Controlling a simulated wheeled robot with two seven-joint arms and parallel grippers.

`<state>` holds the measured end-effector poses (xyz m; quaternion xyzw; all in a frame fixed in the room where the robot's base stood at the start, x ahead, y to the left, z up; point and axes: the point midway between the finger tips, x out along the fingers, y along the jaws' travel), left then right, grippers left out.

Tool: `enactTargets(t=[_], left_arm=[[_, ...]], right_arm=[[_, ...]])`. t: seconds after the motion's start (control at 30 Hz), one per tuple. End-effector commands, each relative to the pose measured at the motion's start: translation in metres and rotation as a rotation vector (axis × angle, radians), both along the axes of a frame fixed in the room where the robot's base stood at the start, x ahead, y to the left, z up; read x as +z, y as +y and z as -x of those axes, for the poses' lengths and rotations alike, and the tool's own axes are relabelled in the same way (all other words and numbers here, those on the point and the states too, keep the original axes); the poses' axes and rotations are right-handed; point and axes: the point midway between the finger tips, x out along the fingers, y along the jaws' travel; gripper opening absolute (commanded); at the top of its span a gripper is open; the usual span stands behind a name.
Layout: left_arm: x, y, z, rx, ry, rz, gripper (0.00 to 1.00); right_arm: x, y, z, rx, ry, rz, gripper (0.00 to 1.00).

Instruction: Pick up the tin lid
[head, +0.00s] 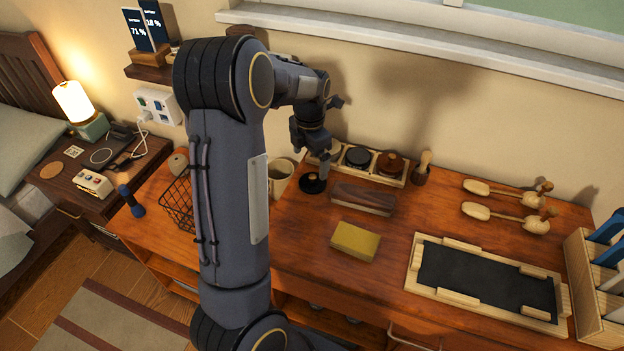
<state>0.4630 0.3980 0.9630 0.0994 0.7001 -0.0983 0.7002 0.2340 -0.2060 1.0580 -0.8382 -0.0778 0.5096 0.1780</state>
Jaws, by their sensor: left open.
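A small dark round disc, which looks like the tin lid (311,187), lies on the wooden worktop left of the brush. My left gripper (322,172) points down right at it, with the fingertips over or beside its far edge. The gripper is open, though its fingers partly overlap in this view. I cannot tell whether the fingertips touch the lid. A dark round tin (357,157) sits in a wooden tray (405,181) behind, beside a brown round piece (391,163). My right gripper is not in view.
A brush with a dark wooden back (363,197) lies close right of the lid, and a yellow block (355,240) in front. A beige cup (281,178) and wire basket (177,204) stand left. Shoe trees (505,217) and a framed dark mat (484,280) lie right.

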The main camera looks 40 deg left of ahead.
Motion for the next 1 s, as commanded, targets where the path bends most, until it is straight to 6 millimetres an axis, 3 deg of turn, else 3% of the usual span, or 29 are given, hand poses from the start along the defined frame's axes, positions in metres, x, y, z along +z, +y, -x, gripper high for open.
enactTargets(t=[0.5,0.8,1.0], left_arm=[[-0.066,-0.004,0.000,0.001,0.004,0.002,0.95],[-0.071,-0.004,-0.001,-0.001,0.000,0.002,0.95],[-0.071,-0.004,-0.001,-0.001,0.001,0.002,0.69]], right_arm=[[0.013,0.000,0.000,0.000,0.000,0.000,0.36],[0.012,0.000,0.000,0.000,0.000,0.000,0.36],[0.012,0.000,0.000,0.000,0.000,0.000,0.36]])
